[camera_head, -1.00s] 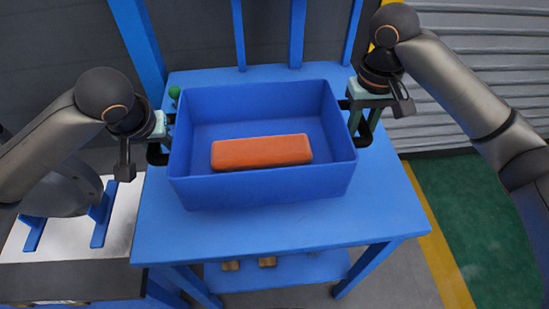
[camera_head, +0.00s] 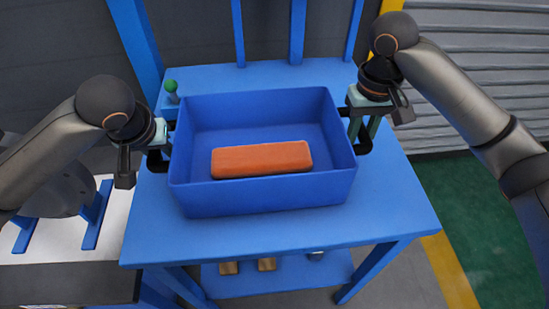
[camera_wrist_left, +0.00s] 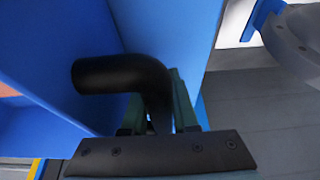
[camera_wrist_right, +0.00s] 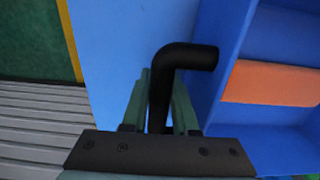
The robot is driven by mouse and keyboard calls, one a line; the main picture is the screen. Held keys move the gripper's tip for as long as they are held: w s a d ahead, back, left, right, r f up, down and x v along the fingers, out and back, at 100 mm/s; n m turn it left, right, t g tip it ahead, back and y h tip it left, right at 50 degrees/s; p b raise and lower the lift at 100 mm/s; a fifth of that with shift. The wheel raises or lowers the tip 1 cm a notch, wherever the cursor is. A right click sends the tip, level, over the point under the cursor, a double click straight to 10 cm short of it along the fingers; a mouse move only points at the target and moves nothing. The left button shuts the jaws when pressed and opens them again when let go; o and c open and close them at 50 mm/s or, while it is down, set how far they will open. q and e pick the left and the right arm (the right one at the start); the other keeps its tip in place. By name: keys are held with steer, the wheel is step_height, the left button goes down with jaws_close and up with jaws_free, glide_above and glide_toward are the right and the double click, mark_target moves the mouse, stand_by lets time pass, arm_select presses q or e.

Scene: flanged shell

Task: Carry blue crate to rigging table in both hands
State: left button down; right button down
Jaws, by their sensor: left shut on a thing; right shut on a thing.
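The blue crate (camera_head: 263,197) is an open box with an orange block (camera_head: 262,159) lying inside. It appears level above the top of a blue table (camera_head: 400,205); I cannot tell whether its bottom touches. My left gripper (camera_head: 164,138) is shut on the black handle at the crate's left side; the left wrist view shows this handle (camera_wrist_left: 115,75) between the fingers. My right gripper (camera_head: 362,122) is shut on the black handle at the right side, which shows in the right wrist view (camera_wrist_right: 185,57). The table surface under the crate is hidden.
A small green-topped item (camera_head: 171,90) stands on the table just behind the crate's left corner. Blue uprights rise at the table's back. A lower shelf (camera_head: 290,282) holds small brown blocks. A white surface (camera_head: 55,240) with blue brackets lies at left. Table is bare in front and at right.

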mark_target(150, 157)
arm_select(q)
steer(key=shift+w+a+f+b, duration=0.1)
steer(key=shift+a+f+b, duration=0.1)
steer(key=shift+f+b, duration=0.25)
arm_select(e)
steer(key=shift+d+f, duration=0.2)
steer(key=shift+f, duration=0.35)
arm_select(q)
steer(key=c, duration=1.1)
jaws_free()
steer(key=shift+f, duration=0.1)
arm_select(e)
steer(key=c, duration=1.1)
jaws_free()
arm_select(q)
steer(key=o, duration=0.4)
steer(key=shift+d, duration=0.1)
arm_select(e)
steer(key=o, duration=0.4)
steer(key=shift+a, duration=0.15)
arm_select(q)
steer(key=v, duration=1.2)
arm_select(e)
steer(key=shift+r, duration=0.45)
step_height(150, 157, up, 11)
steer(key=shift+r, duration=0.1)
